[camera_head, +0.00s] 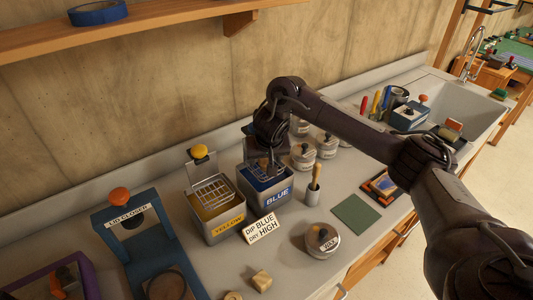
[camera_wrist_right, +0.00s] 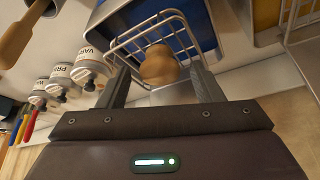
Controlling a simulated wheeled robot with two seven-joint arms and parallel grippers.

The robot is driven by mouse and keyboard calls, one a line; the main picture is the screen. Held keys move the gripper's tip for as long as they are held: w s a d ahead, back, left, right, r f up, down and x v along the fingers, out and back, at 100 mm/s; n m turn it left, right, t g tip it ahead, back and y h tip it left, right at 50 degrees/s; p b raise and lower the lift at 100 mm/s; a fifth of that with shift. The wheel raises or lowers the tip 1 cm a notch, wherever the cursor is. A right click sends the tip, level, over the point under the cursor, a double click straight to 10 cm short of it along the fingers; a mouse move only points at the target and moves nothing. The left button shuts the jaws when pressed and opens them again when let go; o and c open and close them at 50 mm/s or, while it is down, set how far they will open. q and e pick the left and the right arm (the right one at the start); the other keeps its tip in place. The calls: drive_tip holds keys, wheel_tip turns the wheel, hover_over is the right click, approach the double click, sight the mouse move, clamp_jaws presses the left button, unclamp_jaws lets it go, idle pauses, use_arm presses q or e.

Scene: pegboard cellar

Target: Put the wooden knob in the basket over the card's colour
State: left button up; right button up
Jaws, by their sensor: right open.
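The card (camera_head: 262,228) reads "DIP BLUE DRY HIGH" and leans in front of the tins. The blue tin (camera_head: 277,195) holds dark blue liquid, with a wire basket (camera_head: 262,168) over it, partly hidden by my right gripper (camera_head: 268,150). In the right wrist view the wooden knob (camera_wrist_right: 159,66) shows between the spread fingers of my right gripper (camera_wrist_right: 164,88), against the wire basket (camera_wrist_right: 180,23). The fingers look apart from the knob; I cannot tell whether it rests on the wires. The yellow tin (camera_head: 227,231) with its own basket (camera_head: 212,194) stands to the left. My left gripper is out of view.
A yellow ball (camera_head: 200,151) tops the yellow tin's rack. A round tin (camera_head: 322,240), a green mat (camera_head: 356,213) and a brush (camera_head: 315,183) are right of the card. Small wooden pieces (camera_head: 261,281) lie in front.

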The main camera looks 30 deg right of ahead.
drive_tip(key=p+v, duration=0.6)
drive_tip(key=v, duration=0.6)
drive_tip(key=shift+a+f, duration=0.1)
drive_tip(key=shift+f, duration=0.05)
